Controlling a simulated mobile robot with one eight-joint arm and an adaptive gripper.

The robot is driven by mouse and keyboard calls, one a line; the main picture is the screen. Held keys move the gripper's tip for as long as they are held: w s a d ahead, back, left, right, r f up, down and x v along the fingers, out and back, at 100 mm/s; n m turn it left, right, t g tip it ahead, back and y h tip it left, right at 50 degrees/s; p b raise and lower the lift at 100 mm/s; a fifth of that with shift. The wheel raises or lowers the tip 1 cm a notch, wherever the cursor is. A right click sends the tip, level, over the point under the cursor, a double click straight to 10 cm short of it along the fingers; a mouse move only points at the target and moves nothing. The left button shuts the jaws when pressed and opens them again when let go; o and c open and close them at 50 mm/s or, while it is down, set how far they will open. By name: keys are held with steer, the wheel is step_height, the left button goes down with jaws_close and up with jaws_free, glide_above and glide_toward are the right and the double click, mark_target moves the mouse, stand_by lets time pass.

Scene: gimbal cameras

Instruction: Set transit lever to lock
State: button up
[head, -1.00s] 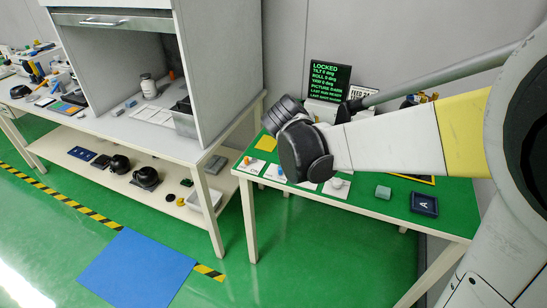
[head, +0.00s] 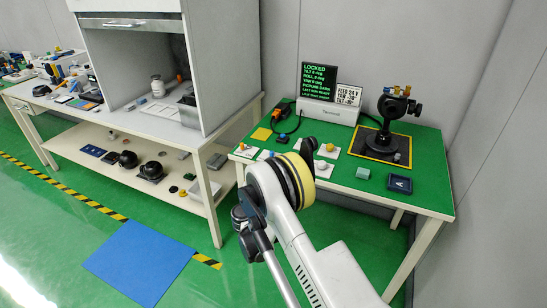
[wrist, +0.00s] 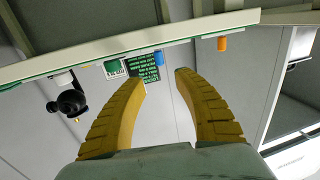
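The black gimbal camera head (head: 393,112) stands upright on a yellow-edged black plate (head: 376,153) at the right of the green table. Brass-coloured knobs (head: 397,91) sit on its top. I cannot tell which part is the transit lever. The black screen (head: 319,80) behind the table reads LOCKED on its top line. In the wrist view the scene is upside down; the gimbal (wrist: 70,100) is at the left and the screen (wrist: 144,69) near the middle. My gripper (wrist: 163,78) has two yellow fingers spread apart with nothing between them, away from the gimbal. The head view does not clearly show it.
The green table (head: 425,160) carries a white box (head: 328,110), a sign (head: 349,95), white cards with small knobs, a grey-green block (head: 363,173) and a dark block marked A (head: 399,184). A white cabinet bench (head: 180,140) stands left. A blue mat (head: 140,262) lies on the floor.

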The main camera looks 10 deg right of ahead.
mark_target(271, 153)
steer(key=b+x, duration=0.3)
steer(key=x, duration=0.6)
steer(key=shift+w+f, duration=0.1)
steer(key=shift+f, duration=0.05)
steer(key=shift+w+d, duration=0.3)
steer(key=shift+w, duration=0.25)
jaws_close()
